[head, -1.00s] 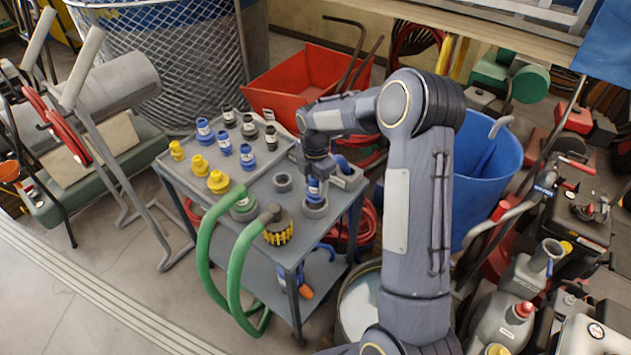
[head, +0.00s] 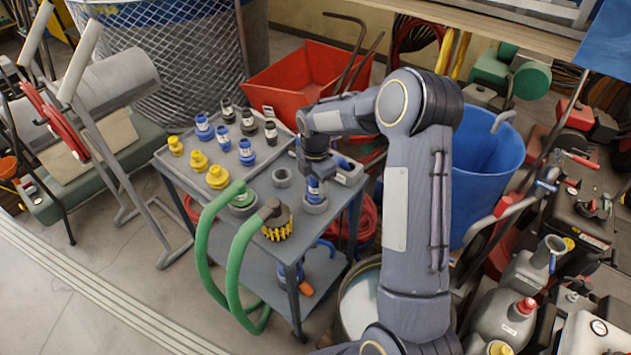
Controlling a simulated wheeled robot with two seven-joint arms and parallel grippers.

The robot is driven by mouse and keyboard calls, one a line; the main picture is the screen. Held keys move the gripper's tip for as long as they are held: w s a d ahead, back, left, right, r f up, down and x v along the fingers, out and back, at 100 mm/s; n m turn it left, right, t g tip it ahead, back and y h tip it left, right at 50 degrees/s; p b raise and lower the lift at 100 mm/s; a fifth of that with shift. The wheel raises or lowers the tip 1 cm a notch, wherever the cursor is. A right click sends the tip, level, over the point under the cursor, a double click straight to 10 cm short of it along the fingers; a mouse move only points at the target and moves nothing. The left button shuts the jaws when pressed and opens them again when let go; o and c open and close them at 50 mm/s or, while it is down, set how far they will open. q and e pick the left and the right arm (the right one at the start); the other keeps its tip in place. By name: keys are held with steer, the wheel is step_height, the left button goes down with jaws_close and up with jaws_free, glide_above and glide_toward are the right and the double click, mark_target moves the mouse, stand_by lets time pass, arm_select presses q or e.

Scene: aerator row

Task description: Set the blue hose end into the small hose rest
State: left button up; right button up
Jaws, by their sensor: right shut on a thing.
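The blue hose end (head: 314,188) stands upright at the front right of the grey cart top. My right gripper (head: 315,172) comes down from above and is shut on it. The lower part of the hose end is at a grey ring-shaped rest (head: 315,206); I cannot tell whether it is fully seated. I cannot tell from the labels which ring is the small one. My left gripper is out of view.
The cart (head: 268,180) also holds yellow, blue and black fittings in a tray at left. A green hose (head: 236,262) loops over its front edge beside a black-and-yellow fitting (head: 278,224). A blue bin (head: 488,175) stands behind my right arm.

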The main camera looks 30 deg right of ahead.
steer(key=shift+f+b, duration=0.7)
steer(key=shift+f, duration=0.4)
steer(key=o, duration=1.1)
steer(key=shift+o, duration=0.2)
steer(key=shift+r, duration=0.1)
step_height(320, 180, up, 7)
steer(key=shift+s+r, duration=0.2)
steer(key=shift+r, duration=0.5)
steer(key=s+a+r+m+t+y, duration=0.1)
steer(key=s+a+r+m, duration=0.1)
steer(key=s+r+m, duration=0.4)
steer(key=s+a+r+m+t+y, duration=0.1)
steer(key=s+a+r+m+t, duration=0.15)
steer(key=s+r+m, duration=0.45)
steer(key=s+a+f+m+t+y, duration=0.1)
steer(key=s+a+f+m, duration=0.1)
steer(key=s, duration=0.6)
steer(key=s+a+f+m+t, duration=0.1)
steer(key=s+a+f+m, duration=0.1)
steer(key=s+a+m, duration=0.3)
steer(key=s+m, duration=0.1)
steer(key=s, duration=0.1)
steer(key=shift+s+f+y, duration=0.2)
steer(key=shift+s+y, duration=0.15)
steer(key=shift+y, duration=0.05)
